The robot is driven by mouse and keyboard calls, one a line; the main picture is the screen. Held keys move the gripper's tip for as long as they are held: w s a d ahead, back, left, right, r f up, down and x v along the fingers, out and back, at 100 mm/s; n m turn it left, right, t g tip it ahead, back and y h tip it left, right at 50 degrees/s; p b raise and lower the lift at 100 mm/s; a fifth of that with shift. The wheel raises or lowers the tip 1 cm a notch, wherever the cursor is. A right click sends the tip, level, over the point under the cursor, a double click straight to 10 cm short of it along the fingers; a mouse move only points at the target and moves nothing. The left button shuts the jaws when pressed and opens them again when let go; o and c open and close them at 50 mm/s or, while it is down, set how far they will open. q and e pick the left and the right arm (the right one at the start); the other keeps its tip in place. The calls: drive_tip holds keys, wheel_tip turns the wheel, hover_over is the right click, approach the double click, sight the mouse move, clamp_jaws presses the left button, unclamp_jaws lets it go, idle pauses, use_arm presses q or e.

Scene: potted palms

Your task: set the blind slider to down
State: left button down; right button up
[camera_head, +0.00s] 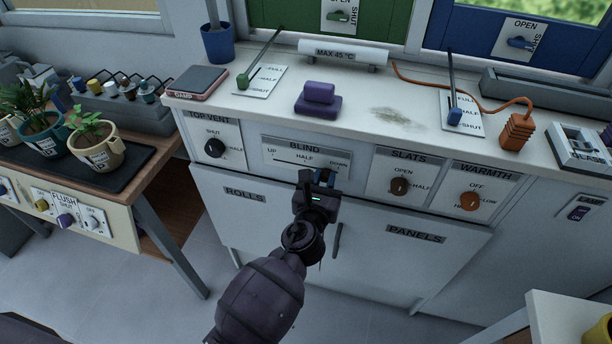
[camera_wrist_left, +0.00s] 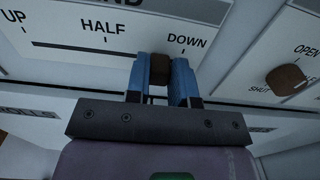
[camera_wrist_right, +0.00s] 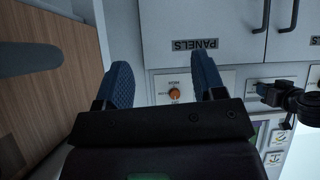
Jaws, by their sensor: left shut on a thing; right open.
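The blind panel (camera_head: 283,153) is on the cabinet front, with UP at the left, HALF in the middle and DOWN at the right. My left gripper (camera_head: 318,177) is at the panel's right end. In the left wrist view its blue fingers are shut on the brown slider knob (camera_wrist_left: 159,69), just below and slightly left of the word DOWN. The fingers hide the track end, so I cannot tell whether the knob sits exactly on the DOWN mark. My right gripper (camera_wrist_right: 165,82) is open and empty, with the cabinet beyond it; it is not in the head view.
The top vent dial (camera_head: 215,148) is left of the blind panel. The slats knob (camera_head: 400,186) and orange warmth knob (camera_head: 470,201) are to its right. A purple block (camera_head: 318,100) sits on the counter above. A plant table (camera_head: 150,165) stands at left.

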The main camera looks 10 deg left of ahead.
sight(341, 171)
use_arm(q)
drive_tip(key=shift+s+d, duration=0.1)
drive_tip(key=shift+d, duration=1.25)
use_arm(e)
drive_tip(key=shift+w, duration=0.1)
use_arm(q)
drive_tip(key=shift+d, duration=0.1)
use_arm(e)
drive_tip(key=shift+s+d+f, duration=0.2)
drive_tip(key=shift+s+f, duration=0.05)
use_arm(q)
drive_tip(key=c, duration=1)
unclamp_jaws()
drive_tip(key=shift+o, duration=0.2)
use_arm(e)
drive_tip(key=shift+s+f, duration=0.1)
drive_tip(key=shift+s, duration=0.1)
